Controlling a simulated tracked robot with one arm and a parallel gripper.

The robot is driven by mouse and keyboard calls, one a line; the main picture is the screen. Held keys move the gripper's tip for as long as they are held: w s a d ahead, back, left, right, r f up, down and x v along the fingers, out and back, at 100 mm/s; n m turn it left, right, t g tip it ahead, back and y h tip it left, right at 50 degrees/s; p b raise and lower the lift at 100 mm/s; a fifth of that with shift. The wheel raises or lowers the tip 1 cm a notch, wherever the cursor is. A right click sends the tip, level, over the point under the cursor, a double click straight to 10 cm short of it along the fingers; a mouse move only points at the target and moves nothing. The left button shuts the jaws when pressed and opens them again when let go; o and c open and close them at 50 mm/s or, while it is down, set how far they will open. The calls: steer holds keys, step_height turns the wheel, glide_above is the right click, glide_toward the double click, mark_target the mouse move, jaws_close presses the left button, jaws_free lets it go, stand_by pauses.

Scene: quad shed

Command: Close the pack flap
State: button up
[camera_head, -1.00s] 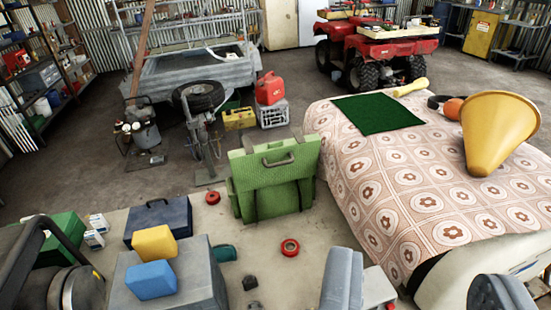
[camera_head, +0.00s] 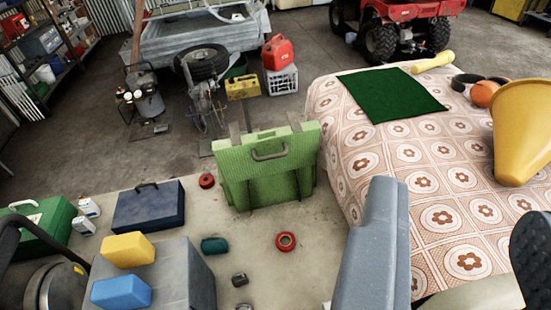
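The green pack (camera_head: 265,185) stands on the concrete floor in the middle of the view. Its lighter green flap (camera_head: 235,158) is the upper panel, with a grey-brown handle on it. Grey straps stick up above the flap's top edge. I cannot tell how far the flap stands from the pack's body. My gripper (camera_head: 455,215) is at the lower right, nearer the camera than the pack. Its grey left finger and dark right finger are wide apart, with nothing held between them. It is apart from the pack.
A bed-like surface with a patterned cover (camera_head: 440,185) stands right of the pack, holding a green mat (camera_head: 392,94) and a yellow cone (camera_head: 525,130). A blue case (camera_head: 148,208), grey box (camera_head: 180,270) and red tape roll (camera_head: 285,241) lie left and in front. Floor behind is partly clear.

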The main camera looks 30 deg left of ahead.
mark_target(270, 158)
steer(key=w+f+m+y+p, duration=0.1)
steer(key=w+f+m+p, duration=0.2)
steer(key=w+f, duration=0.65)
steer(key=w+f+m+y+p, duration=0.1)
steer(key=w+f+m+p, duration=0.15)
steer(key=w+f, duration=0.7)
steer(key=w+a+f+m+y+p, duration=0.2)
steer(key=a+f+m+y+p, duration=0.15)
steer(key=a+f, duration=0.5)
steer(key=w+a+f+m+y+p, duration=0.25)
steer(key=a+f+y, duration=0.35)
steer(key=f, duration=0.4)
steer(key=w+a+h+p, duration=0.1)
steer(key=w+a+p, duration=0.1)
steer(key=w+a, duration=0.6)
steer(key=w, duration=0.3)
steer(key=shift+w+f+g, duration=0.2)
steer(key=shift+g, duration=0.1)
steer(key=shift+h, duration=0.25)
